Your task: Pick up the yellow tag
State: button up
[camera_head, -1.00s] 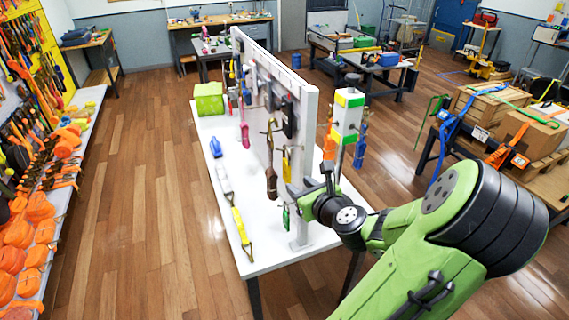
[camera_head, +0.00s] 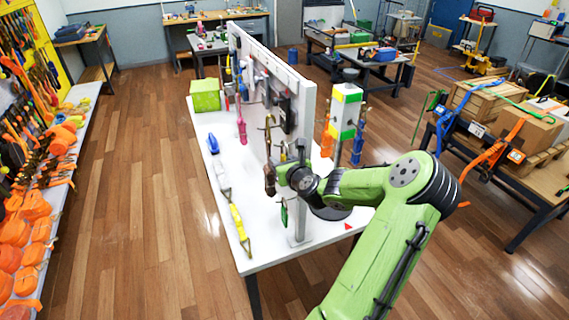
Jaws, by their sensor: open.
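A white upright panel (camera_head: 305,105) stands on a white table and carries several hanging straps and tags. The yellow tag (camera_head: 283,153) hangs near the panel's near end; only a small patch shows, and the rest seems hidden by my gripper and a brown strap. My black gripper (camera_head: 299,152) is right in front of the panel's near end, close beside the yellow tag. Its fingers are small and dark here, but it is open. I cannot tell whether it touches the tag. A brown tag (camera_head: 269,180) hangs just left of it.
A yellow strap (camera_head: 238,222), a grey strap (camera_head: 222,178) and a blue item (camera_head: 212,144) lie on the table's left side. A post (camera_head: 345,108) with hanging orange and blue pieces stands right of the panel. A green box (camera_head: 205,95) sits at the back.

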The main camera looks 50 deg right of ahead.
jog(key=shift+s+a, duration=0.1)
jog(key=shift+r, duration=0.1)
jog(key=shift+c, duration=1.3)
grip_shut()
